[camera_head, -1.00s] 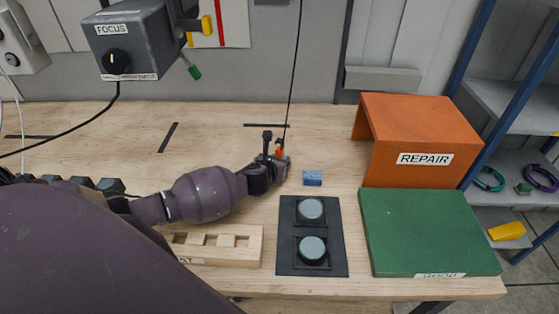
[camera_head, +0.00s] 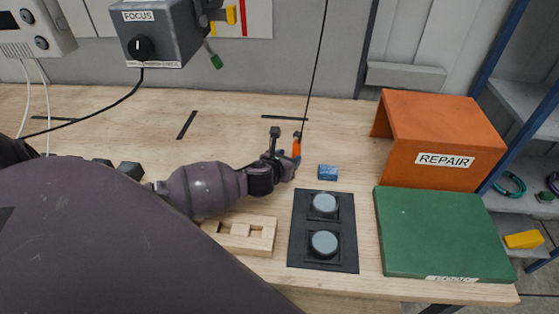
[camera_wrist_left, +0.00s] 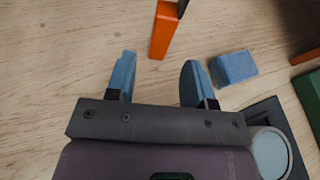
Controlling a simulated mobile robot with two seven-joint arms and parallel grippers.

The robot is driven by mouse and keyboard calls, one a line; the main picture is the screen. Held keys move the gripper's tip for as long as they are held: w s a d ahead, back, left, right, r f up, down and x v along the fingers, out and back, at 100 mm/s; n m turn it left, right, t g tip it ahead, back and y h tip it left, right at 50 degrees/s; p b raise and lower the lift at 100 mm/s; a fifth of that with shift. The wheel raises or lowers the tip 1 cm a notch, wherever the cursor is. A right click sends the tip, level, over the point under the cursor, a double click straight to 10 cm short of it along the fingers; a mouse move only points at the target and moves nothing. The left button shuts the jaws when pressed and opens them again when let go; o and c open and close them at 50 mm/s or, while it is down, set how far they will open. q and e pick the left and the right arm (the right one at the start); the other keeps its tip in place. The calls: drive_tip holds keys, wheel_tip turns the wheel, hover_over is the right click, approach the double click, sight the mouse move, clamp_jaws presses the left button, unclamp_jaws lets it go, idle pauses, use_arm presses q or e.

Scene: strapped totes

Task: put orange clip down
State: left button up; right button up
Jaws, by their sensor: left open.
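The orange clip (camera_head: 297,146) stands near the middle of the bench, at the lower end of a thin dark cord. It also shows at the top of the left wrist view (camera_wrist_left: 162,32), with a dark part beside it. My left gripper (camera_head: 290,166) is just in front of the clip. In the left wrist view my left gripper (camera_wrist_left: 158,78) has its two blue fingers spread, with bare wood between them. The clip is beyond the fingertips and apart from them. Whether the clip's base rests on the wood is hard to tell. My right gripper is not in view.
A small blue block (camera_head: 328,172) lies right of the gripper. A black panel with two grey buttons (camera_head: 343,257), a green board (camera_head: 440,235) and an orange REPAIR box (camera_head: 440,125) are further right. A slotted wooden block (camera_head: 262,237) lies in front. The back left bench is mostly clear.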

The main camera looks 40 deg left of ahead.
use_arm(q)
drive_tip(key=shift+v, duration=2.9)
